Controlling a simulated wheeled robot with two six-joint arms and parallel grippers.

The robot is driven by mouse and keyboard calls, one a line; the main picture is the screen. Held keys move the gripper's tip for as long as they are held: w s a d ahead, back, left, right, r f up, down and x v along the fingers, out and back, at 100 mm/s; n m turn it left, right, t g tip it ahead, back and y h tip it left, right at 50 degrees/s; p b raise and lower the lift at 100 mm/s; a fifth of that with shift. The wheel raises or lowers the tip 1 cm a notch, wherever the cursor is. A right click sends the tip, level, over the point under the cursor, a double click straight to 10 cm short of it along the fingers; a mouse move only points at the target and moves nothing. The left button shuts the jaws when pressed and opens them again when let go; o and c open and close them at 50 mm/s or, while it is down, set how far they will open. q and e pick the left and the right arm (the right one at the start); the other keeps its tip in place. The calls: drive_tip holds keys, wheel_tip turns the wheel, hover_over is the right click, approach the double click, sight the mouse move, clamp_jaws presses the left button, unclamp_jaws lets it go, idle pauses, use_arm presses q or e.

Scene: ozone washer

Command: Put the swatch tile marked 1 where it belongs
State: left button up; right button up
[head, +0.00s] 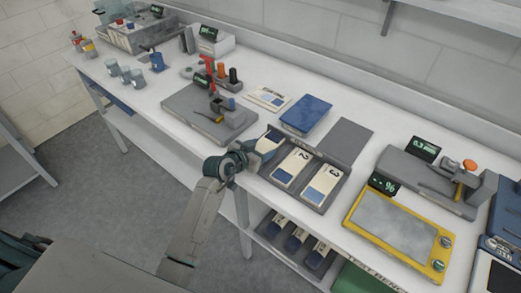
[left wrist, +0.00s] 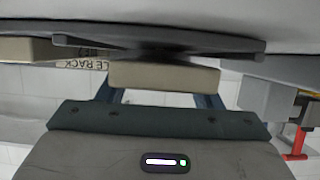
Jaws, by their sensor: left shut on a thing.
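My left gripper (head: 248,152) is shut on a white and blue swatch tile (head: 269,141) at the left end of a dark grey rack (head: 337,194). The held tile's number cannot be read. Tiles marked 2 (head: 291,167) and 3 (head: 323,186) lie side by side in the rack, to the right of the held tile. In the left wrist view the held tile (left wrist: 165,76) shows as a beige block between the fingers, close to the rack with its partly visible lettering (left wrist: 88,65). Whether the tile touches the rack's floor cannot be told. My right gripper is not in view.
A blue pad (head: 306,115) and grey mat (head: 345,141) lie behind the rack. A yellow-framed scale (head: 394,225) stands to its right, a grey press device (head: 208,113) to its left.

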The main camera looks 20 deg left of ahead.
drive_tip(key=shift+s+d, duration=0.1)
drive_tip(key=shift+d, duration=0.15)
use_arm(q)
drive_tip(key=shift+f, duration=0.45)
drive_tip(key=o, duration=1.2)
drive_tip(key=shift+o, duration=0.2)
drive_tip(key=shift+s, duration=0.15)
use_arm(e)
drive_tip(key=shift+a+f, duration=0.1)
